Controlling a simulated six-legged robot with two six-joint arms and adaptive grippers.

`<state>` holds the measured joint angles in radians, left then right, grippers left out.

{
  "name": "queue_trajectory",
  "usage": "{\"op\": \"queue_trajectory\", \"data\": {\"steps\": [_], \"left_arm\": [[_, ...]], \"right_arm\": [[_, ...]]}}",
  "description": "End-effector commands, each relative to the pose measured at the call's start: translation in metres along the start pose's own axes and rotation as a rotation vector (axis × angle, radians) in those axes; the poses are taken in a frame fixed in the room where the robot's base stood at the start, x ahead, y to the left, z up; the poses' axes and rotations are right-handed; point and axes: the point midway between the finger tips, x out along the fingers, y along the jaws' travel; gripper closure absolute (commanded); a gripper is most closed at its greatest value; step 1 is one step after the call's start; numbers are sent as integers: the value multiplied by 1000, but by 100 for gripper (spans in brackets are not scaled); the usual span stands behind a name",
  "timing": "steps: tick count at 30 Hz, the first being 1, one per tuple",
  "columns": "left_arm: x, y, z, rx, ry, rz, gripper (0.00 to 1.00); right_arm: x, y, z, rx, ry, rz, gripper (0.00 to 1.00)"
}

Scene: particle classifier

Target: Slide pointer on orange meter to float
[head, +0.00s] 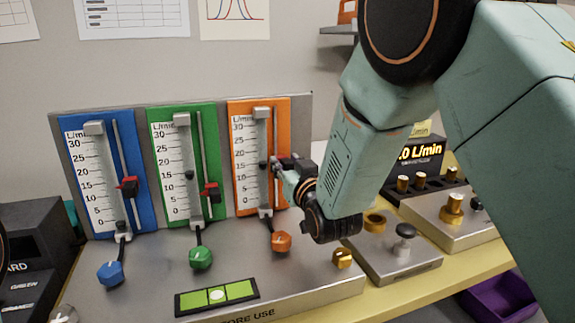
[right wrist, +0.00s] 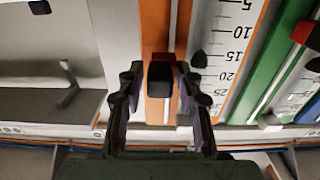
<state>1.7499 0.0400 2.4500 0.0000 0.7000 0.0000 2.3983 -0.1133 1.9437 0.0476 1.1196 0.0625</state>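The orange meter (head: 285,112) stands upright on the right of the panel, with a white scale. Its dark float (head: 263,166) sits a little above the 15 mark; it also shows in the right wrist view (right wrist: 199,60). The pointer, a black block with red behind it (right wrist: 160,80), sits on the orange strip beside the scale, at about the float's height. My right gripper (right wrist: 160,88) is open, with one finger on each side of the pointer. In the head view the right gripper (head: 284,166) partly hides the pointer. My left gripper is not in view.
A green meter (head: 210,125) and a blue meter (head: 130,140) stand to the left, each with a red pointer. Blue, green and orange (head: 280,241) knobs sit below. A bubble level (head: 217,296) lies in front.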

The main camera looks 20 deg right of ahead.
Motion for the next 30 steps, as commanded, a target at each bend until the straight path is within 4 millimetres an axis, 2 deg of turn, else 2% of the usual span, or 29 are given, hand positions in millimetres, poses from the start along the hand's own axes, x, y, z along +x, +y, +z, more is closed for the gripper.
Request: {"op": "queue_trajectory", "data": {"steps": [3,14,17,30], "left_arm": [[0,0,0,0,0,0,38],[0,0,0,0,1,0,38],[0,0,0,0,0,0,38],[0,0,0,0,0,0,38]], "right_arm": [[0,0,1,0,-2,0,55],[-6,0,2,0,-4,0,55],[-18,0,1,0,-5,0,55],[-94,0,1,-2,-3,-1,55]]}}
